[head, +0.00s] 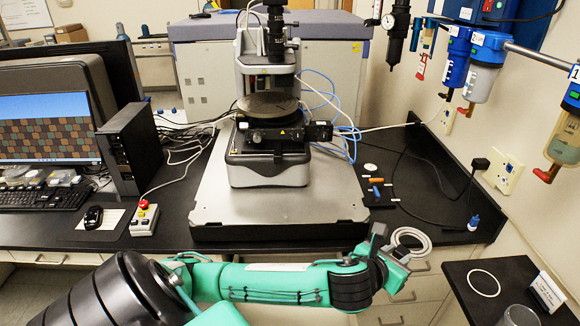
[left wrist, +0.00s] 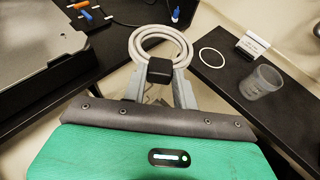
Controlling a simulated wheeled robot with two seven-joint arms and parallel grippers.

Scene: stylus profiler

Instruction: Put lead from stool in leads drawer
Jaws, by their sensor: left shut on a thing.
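The lead is a pale grey coil (head: 411,239). It hangs at the fingertips of my left gripper (head: 393,254), in front of the bench's front edge. The left wrist view shows the coil (left wrist: 137,45) beyond the fingers of the gripper (left wrist: 165,92), which are shut on it. A small black block (left wrist: 160,71) sits between coil and fingers and hides part of the grip. Cream drawer fronts (head: 402,297) with handles lie under the bench, partly behind my arm; none looks clearly pulled out. My right gripper is out of view.
A black top (head: 455,274), likely the stool, stands at lower right with a thin white ring (head: 484,283), a small sign (head: 547,291) and a clear cup (head: 516,316). The profiler (head: 268,135) stands on a grey slab (head: 280,206) on the bench. Open floor shows between bench and stool.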

